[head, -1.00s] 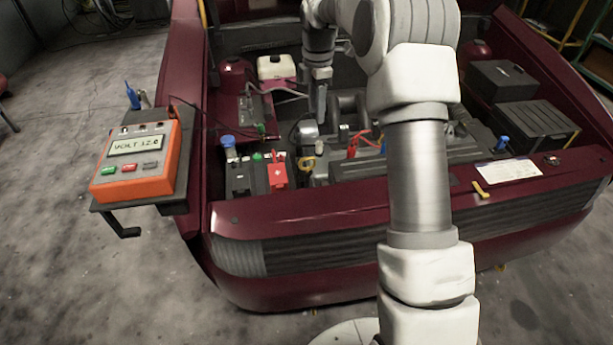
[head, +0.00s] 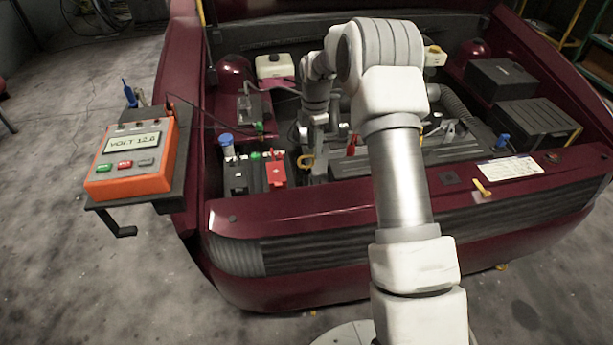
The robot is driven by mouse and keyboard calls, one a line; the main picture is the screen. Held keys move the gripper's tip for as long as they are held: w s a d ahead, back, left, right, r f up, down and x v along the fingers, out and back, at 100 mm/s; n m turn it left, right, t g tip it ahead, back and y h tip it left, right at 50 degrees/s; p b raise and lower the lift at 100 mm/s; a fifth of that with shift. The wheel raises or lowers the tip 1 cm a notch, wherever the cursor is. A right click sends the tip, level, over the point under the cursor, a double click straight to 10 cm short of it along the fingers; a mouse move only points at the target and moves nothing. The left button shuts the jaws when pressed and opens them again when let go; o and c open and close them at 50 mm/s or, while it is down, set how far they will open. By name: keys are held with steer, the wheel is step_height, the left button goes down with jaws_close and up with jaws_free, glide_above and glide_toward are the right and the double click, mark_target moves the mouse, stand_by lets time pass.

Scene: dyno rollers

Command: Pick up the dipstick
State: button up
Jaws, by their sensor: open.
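A yellow ring handle (head: 306,161), which looks like the top of the dipstick, stands in the engine bay just right of the red-capped battery. Its shaft below the ring is hidden. My gripper (head: 319,148) points down over the engine bay, close to the right of the yellow ring. It is open and holds nothing that I can see. The fingertips are small and blend with the grey engine parts, so I cannot tell if they touch the ring.
The battery (head: 244,176) and a blue cap (head: 226,140) lie left of the gripper. A red lever (head: 351,146) stands to its right. The maroon front panel (head: 290,209) borders the bay. An orange voltmeter (head: 131,160) sits on a side shelf.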

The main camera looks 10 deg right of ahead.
mark_target(313, 157)
step_height(313, 157, down, 5)
steer(key=shift+w+r, duration=0.15)
jaws_close()
stand_by(1.4)
